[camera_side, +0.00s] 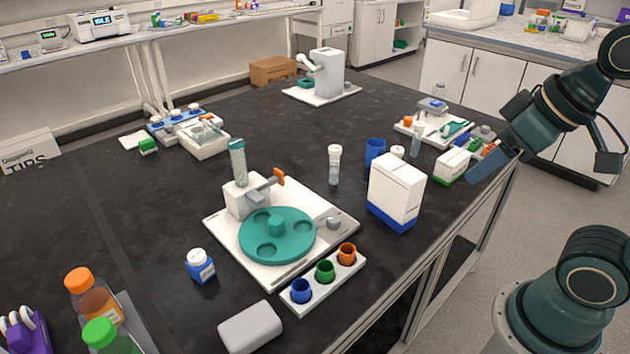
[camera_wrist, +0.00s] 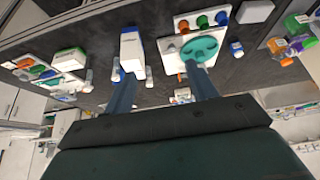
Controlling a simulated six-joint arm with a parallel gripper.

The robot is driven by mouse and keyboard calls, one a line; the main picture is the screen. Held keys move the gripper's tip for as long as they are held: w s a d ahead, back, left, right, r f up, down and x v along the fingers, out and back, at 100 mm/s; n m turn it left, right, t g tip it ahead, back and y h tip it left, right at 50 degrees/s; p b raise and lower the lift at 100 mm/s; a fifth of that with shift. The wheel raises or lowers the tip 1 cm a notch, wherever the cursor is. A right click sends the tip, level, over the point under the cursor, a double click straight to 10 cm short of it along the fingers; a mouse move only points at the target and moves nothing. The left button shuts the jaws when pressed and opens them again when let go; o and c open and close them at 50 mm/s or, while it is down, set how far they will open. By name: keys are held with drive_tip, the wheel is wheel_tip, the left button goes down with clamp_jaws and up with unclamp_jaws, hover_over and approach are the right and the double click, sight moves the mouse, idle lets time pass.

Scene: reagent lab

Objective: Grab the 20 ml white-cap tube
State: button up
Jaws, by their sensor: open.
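A clear tube with a white cap (camera_side: 334,163) stands upright on the dark bench, between the turntable station and the white-and-blue box. A second, smaller pale-topped tube (camera_side: 416,140) stands farther right, behind that box. Volume marks are too small to read. In the wrist view a white-capped tube (camera_wrist: 149,76) shows between my fingers' lines, well beyond them, and another tube (camera_wrist: 88,80) shows to the left. My gripper (camera_side: 482,174) is open and empty, raised at the bench's right edge, apart from both tubes. Its two fingers (camera_wrist: 160,80) are spread in the wrist view.
The white-and-blue box (camera_side: 395,190) stands between my gripper and the larger tube. Bench behind the larger tube is clear.

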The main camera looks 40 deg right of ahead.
drive_tip(key=shift+r, duration=0.15)
wheel_tip(320, 180, up, 5)
drive_tip(key=w+d+n+t+h, duration=0.2)
drive_tip(key=w+n+t+h, duration=0.15)
drive_tip(key=w+n, duration=1.15)
drive_tip(key=w+d+n+t+h, duration=0.25)
drive_tip(key=w+n+h, duration=0.25)
drive_tip(key=w+n, duration=0.95)
approach(336, 154)
drive_tip(key=s, duration=0.2)
drive_tip(key=shift+w+a+r+t, duration=0.1)
drive_tip(key=shift+a+r+t, duration=0.1)
drive_tip(key=shift+a+t, duration=0.15)
drive_tip(key=shift+w, duration=0.1)
drive_tip(key=shift+x, duration=4.25)
